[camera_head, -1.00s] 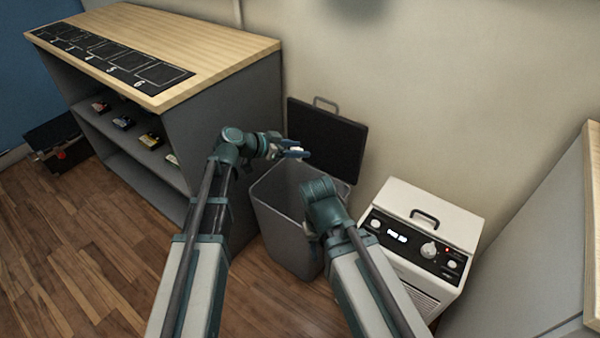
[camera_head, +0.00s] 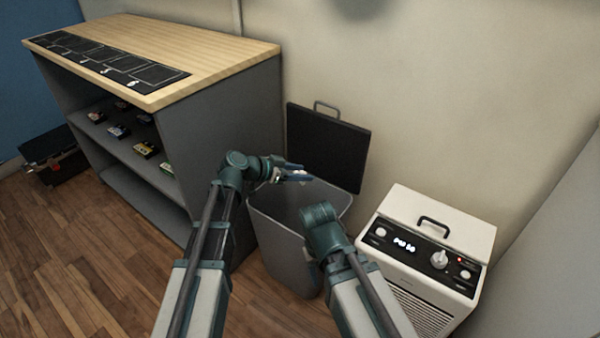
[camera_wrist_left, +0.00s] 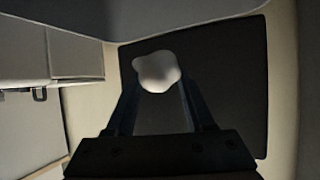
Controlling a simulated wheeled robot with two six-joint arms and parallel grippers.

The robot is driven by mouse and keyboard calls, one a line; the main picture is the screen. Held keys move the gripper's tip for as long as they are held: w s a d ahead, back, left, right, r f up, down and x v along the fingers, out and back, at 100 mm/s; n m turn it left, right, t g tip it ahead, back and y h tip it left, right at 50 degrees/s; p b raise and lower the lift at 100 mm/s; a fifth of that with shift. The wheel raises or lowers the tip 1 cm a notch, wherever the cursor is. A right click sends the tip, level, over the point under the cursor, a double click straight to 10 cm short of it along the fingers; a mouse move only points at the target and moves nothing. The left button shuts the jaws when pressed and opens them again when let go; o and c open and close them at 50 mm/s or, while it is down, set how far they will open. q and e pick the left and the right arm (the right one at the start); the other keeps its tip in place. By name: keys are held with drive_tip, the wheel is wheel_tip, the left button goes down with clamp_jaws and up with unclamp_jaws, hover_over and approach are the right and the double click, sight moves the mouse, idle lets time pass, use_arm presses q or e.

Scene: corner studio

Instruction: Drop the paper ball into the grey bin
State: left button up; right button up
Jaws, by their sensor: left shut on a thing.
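The paper ball is a small white lump (camera_wrist_left: 158,72) between the fingertips in the left wrist view. It shows as a small white spot (camera_head: 299,173) in the head view. My left gripper (camera_head: 297,173) is shut on it, over the far left part of the bin's mouth. The grey bin (camera_head: 284,245) stands upright on the floor, with its dark lid (camera_head: 327,148) raised behind it against the wall. My right arm reaches over the bin's right front side. Its fingers are hidden, so its jaws do not show.
A grey shelf unit with a wooden top (camera_head: 160,50) stands left of the bin. A white appliance (camera_head: 428,250) with a top handle and knobs stands close on the right. Wooden floor (camera_head: 90,260) is clear at the front left.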

use_arm(q)
wheel_tip(320, 180, down, 2)
drive_tip(key=shift+b, duration=0.55)
use_arm(e)
drive_tip(key=shift+f, duration=0.95)
use_arm(q)
drive_tip(key=shift+r, duration=0.1)
drive_tip(key=o, duration=1.4)
drive_tip(key=shift+c, duration=0.2)
drive_tip(key=p+v, duration=0.6)
drive_tip(key=v, duration=0.7)
drive_tip(key=shift+s+a+r+p, duration=0.15)
drive_tip(key=shift+a+p, duration=0.15)
drive_tip(key=shift+p, duration=0.1)
use_arm(e)
wheel_tip(320, 180, up, 7)
drive_tip(key=shift+f, duration=0.15)
